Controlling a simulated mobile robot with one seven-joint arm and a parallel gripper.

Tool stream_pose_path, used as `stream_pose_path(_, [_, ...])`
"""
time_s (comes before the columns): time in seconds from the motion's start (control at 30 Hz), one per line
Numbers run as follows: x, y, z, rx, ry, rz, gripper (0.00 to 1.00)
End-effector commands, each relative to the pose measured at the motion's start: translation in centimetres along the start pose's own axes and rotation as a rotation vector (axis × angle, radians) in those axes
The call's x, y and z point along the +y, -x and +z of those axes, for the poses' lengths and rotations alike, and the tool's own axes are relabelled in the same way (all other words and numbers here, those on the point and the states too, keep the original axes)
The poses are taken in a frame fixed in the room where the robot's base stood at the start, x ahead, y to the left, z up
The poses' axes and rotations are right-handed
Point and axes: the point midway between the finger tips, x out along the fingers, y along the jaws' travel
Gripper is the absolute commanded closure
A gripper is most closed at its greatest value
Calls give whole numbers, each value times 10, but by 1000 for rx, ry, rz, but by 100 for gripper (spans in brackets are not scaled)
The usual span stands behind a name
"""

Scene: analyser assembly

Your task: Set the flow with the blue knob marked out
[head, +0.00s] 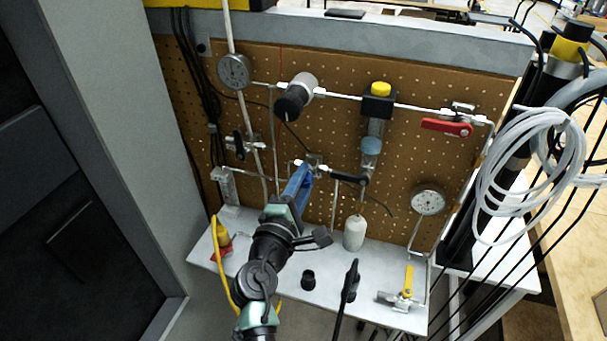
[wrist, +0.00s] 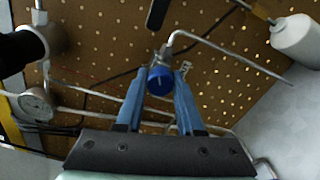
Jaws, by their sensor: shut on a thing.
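The blue knob (wrist: 160,80) is round with a pale mark on its face. In the wrist view it sits between the tips of my gripper (wrist: 165,84), whose two blue fingers are shut on its sides. In the head view my gripper (head: 303,176) reaches up to the pegboard at the knob's fitting (head: 314,161). The knob itself is hidden there behind the fingers.
A black-handled valve (head: 350,178) is close right of my gripper. A gauge (head: 234,71) and a black regulator knob (head: 291,103) are up left. A red lever (head: 446,127) is far right.

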Motion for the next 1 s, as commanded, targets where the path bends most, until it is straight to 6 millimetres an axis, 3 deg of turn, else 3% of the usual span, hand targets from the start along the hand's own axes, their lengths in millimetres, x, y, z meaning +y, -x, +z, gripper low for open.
stream_pose_path(0.5, [0,0,1,1,428,-2,100])
stream_pose_path(1.0, [-1,0,0,1,577,-1,100])
